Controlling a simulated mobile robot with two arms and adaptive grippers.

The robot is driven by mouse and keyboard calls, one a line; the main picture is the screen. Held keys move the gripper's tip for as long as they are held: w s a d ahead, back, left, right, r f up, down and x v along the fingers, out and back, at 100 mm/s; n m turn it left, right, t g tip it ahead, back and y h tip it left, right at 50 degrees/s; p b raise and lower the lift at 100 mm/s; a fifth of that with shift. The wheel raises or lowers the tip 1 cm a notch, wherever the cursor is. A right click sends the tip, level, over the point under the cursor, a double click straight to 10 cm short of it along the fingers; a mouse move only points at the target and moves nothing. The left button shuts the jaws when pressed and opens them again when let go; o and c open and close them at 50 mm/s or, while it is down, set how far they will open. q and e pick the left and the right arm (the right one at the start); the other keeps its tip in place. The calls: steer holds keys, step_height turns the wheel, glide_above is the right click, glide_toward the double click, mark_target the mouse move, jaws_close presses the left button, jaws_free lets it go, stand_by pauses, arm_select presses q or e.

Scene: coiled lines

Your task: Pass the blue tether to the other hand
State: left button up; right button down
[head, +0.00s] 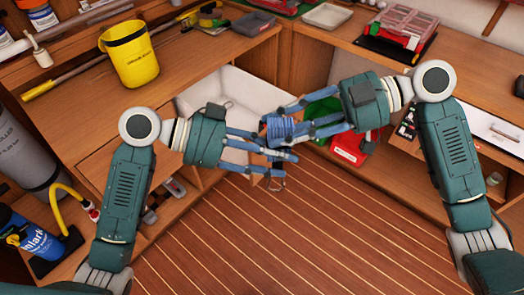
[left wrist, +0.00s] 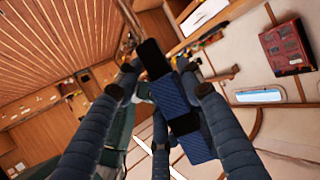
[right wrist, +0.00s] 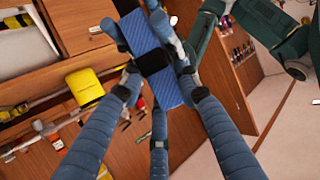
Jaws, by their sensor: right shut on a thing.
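The blue tether (head: 280,128) is a compact coiled bundle with a black band, held up between my two grippers in the head view. My right gripper (head: 284,118) is shut on the tether. In the right wrist view the tether (right wrist: 164,88) lies between its fingers. My left gripper (head: 276,160) is at the tether's lower left side. In the left wrist view its fingers lie on both sides of the tether (left wrist: 198,146), with a gap showing on the left side. Whether these fingers press on it is not clear. A small dark clip hangs below the left fingertips.
A yellow bucket (head: 130,55) stands on the wooden bench at the left. A white bin (head: 225,92) and a green tray (head: 322,108) are behind the grippers. A red box (head: 350,145) lies low at the right. The plank floor in front is clear.

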arm_select(q)
steer(key=shift+d, duration=0.15)
steer(key=shift+c, duration=0.3)
steer(key=c, duration=0.9)
jaws_close()
arm_select(e)
steer(key=c, duration=1.2)
jaws_free()
steer(key=shift+d, duration=0.1)
